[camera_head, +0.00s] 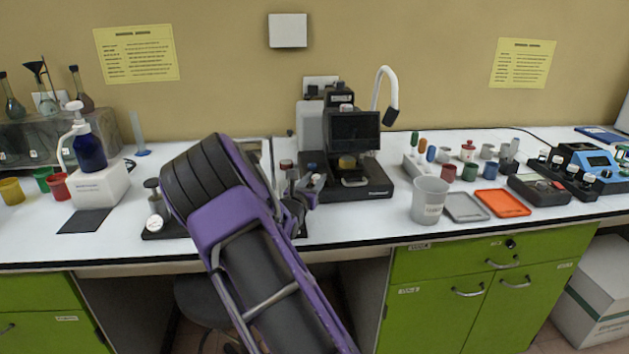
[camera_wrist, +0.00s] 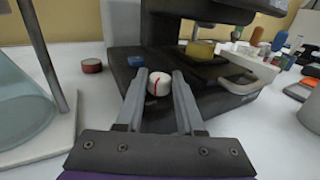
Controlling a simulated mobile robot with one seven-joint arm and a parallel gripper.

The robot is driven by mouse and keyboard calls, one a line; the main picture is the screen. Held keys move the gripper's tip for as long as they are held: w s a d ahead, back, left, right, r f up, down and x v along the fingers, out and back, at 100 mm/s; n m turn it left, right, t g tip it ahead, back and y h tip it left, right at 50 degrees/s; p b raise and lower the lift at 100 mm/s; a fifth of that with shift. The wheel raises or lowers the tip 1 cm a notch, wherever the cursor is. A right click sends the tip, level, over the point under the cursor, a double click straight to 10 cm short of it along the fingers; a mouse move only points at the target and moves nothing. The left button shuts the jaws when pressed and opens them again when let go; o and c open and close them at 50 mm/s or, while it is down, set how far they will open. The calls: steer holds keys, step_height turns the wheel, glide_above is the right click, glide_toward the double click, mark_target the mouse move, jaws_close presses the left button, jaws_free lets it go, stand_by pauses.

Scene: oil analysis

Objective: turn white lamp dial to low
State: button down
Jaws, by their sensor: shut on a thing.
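The white dial (camera_wrist: 159,86) has a red line across its face and sits at the front of a black instrument base (camera_wrist: 143,118). In the wrist view, my gripper (camera_wrist: 159,78) has one finger on each side of the dial and is shut on it. The red line runs roughly up and down in that view. In the head view, my gripper (camera_head: 306,188) is at the left front corner of the black instrument (camera_head: 372,187), and I cannot make out the dial there. A white gooseneck lamp (camera_head: 382,78) rises behind the instrument.
A red-topped round piece (camera_wrist: 92,66) and a blue block (camera_wrist: 135,61) are near the fingers. A glass flask (camera_wrist: 18,108) on a stand is close on the left. A white cup (camera_head: 429,199), a grey tray (camera_head: 464,207) and an orange tray (camera_head: 503,203) lie to the right.

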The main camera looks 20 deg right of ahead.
steer(key=shift+a+m+g+h+p, duration=0.1)
steer(key=shift+m+g+h+p, duration=0.2)
steer(key=shift+h+p, duration=0.1)
steer(key=shift+w+a+r+m+g+h+p, duration=0.1)
steer(key=shift+w+m+g+h+p, duration=0.1)
steer(key=shift+m+g+h+p, duration=0.7)
steer(key=m+g, duration=0.1)
steer(key=m+g+h, duration=0.1)
steer(key=g, duration=0.1)
steer(key=shift+w+h, duration=0.15)
steer(key=shift+h, duration=0.15)
steer(key=m+g, duration=0.1)
steer(key=m+g+h, duration=0.1)
steer(key=g, duration=0.1)
steer(key=m+g+b, duration=0.1)
steer(key=g, duration=0.1)
steer(key=shift+w+a+f, duration=0.1)
steer(key=shift+w+f, duration=0.1)
steer(key=shift+f, duration=0.1)
steer(key=shift+m+g+h+b, duration=0.3)
steer(key=shift+m+g+b, duration=0.3)
steer(key=shift+m+g, duration=0.6)
steer(key=shift+w+r+g, duration=0.1)
steer(key=shift+r+g, duration=0.05)
steer(key=shift+g, duration=0.55)
steer(key=c, duration=0.5)
jaws_free()
